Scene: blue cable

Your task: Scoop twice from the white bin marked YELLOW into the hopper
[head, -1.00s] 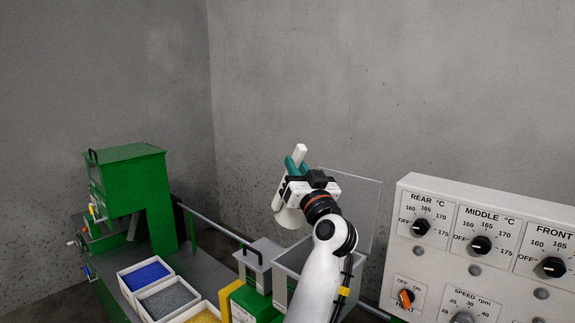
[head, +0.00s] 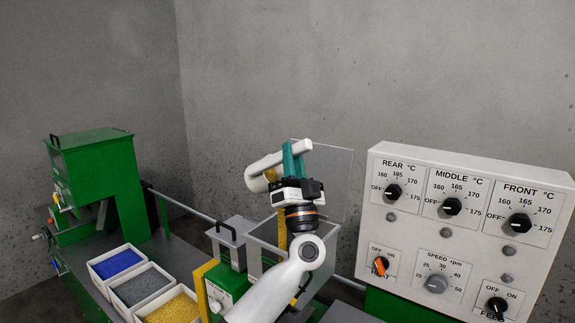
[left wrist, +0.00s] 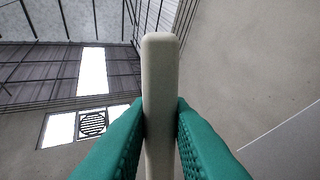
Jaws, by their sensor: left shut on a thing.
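My left gripper (head: 293,158) is shut on the handle of a white scoop (head: 262,164), above the hopper. The scoop is tipped over to the left of the gripper. Yellow shows at its mouth, and a yellow streak below it looks like pellets falling into the hopper. The left wrist view shows the handle (left wrist: 160,85) between two teal fingers. The hopper (head: 262,232) is a grey open box with a raised lid behind; my arm hides part of it. The white bin of yellow pellets (head: 146,318) is at the lower left. My right gripper is not in view.
White bins of blue (head: 92,266) and grey pellets (head: 113,292) stand behind the yellow one. A green machine housing (head: 100,165) is at the left. A smaller grey box (head: 228,240) stands left of the hopper. A control panel (head: 460,160) with dials fills the right.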

